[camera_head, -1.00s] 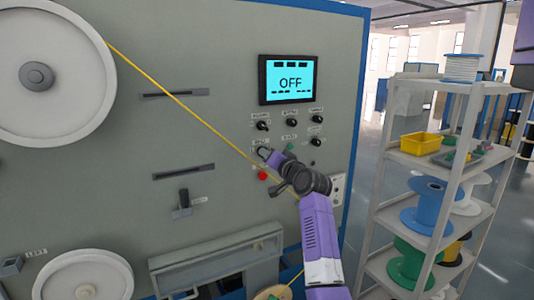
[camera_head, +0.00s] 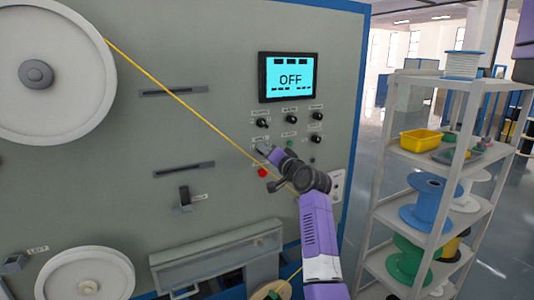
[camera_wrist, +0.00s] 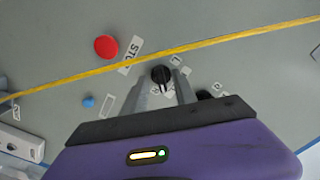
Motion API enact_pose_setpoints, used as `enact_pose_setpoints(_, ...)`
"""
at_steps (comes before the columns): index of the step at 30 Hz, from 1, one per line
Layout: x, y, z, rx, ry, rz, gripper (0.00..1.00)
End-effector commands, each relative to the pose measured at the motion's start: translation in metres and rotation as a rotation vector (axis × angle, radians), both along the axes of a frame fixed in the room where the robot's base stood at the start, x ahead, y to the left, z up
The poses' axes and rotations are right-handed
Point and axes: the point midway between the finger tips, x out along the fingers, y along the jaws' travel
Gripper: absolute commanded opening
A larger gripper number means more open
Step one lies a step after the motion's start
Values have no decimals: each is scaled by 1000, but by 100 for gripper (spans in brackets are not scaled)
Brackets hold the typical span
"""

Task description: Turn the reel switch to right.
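A black knob (camera_wrist: 161,75) on the grey machine panel is between my gripper's two fingers in the wrist view. It may be the reel switch, but I cannot read its label. My gripper (camera_wrist: 162,80) is open, with one finger on each side of the knob; whether the fingertips touch it is unclear. In the head view my gripper (camera_head: 266,149) reaches the lower left of the knob cluster and hides that knob. Other black knobs show above it, such as the upper left knob (camera_head: 263,124).
A red button (camera_head: 262,172) is just below my gripper. A yellow cable (camera_head: 180,99) runs diagonally across the panel, close to the gripper. The screen (camera_head: 290,78) reads OFF. A shelf (camera_head: 452,85) with spools stands at the right.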

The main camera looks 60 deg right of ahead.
Motion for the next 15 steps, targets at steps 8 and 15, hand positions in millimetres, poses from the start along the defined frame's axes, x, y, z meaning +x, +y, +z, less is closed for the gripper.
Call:
enact_pose_setpoints(8, -1, 1, 1, -3, -1, -1, 33)
enact_pose_setpoints(15, -22, 13, -1, -4, 0, -1, 33)
